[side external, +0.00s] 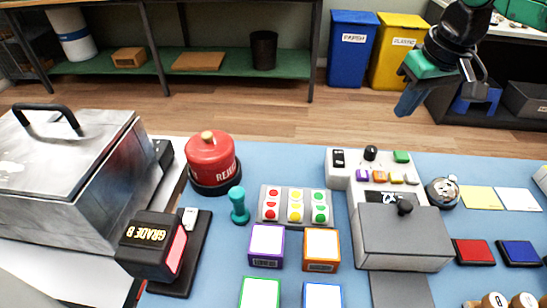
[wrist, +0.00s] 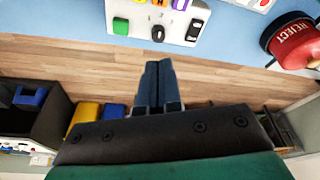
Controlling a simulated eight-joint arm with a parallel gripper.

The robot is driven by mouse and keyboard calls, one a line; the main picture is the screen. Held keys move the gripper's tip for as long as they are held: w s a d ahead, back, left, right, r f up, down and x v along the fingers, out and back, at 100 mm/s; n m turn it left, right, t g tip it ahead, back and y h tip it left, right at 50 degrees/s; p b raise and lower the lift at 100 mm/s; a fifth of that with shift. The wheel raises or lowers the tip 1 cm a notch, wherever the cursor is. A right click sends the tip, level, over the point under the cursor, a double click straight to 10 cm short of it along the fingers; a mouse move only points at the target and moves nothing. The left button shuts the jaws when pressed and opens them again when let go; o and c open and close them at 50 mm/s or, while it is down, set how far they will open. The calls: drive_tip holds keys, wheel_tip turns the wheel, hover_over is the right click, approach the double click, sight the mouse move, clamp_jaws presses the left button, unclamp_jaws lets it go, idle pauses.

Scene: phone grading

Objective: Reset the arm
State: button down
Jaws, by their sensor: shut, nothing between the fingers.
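My gripper (side external: 409,103) is at the upper right in the side external view, raised past the far edge of the blue table (side external: 290,165). Its blue fingers point down and touch nothing. In the wrist view my gripper (wrist: 159,68) shows its two fingers together, with nothing between them. Behind the fingers are the wood floor and the table's far edge. The nearest table item is the control box (side external: 352,165), whose buttons also show at the top of the wrist view (wrist: 172,27).
Blue (side external: 350,55) and yellow (side external: 396,60) bins stand behind. The air around my gripper looks clear.

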drive_tip(key=s+d+r+m+t, duration=0.2)
drive_tip(key=s+d, duration=0.5)
drive_tip(key=d, duration=0.4)
drive_tip(key=s+d+f+m+t+h, duration=0.1)
drive_tip(key=s+d+f+m+t, duration=0.1)
drive_tip(key=s+d+f, duration=0.3)
drive_tip(key=s+d, duration=0.2)
drive_tip(key=s, duration=0.1)
drive_tip(key=shift+s+d+f+m, duration=0.15)
drive_tip(key=shift+d+m, duration=0.05)
drive_tip(key=shift+m, duration=0.1)
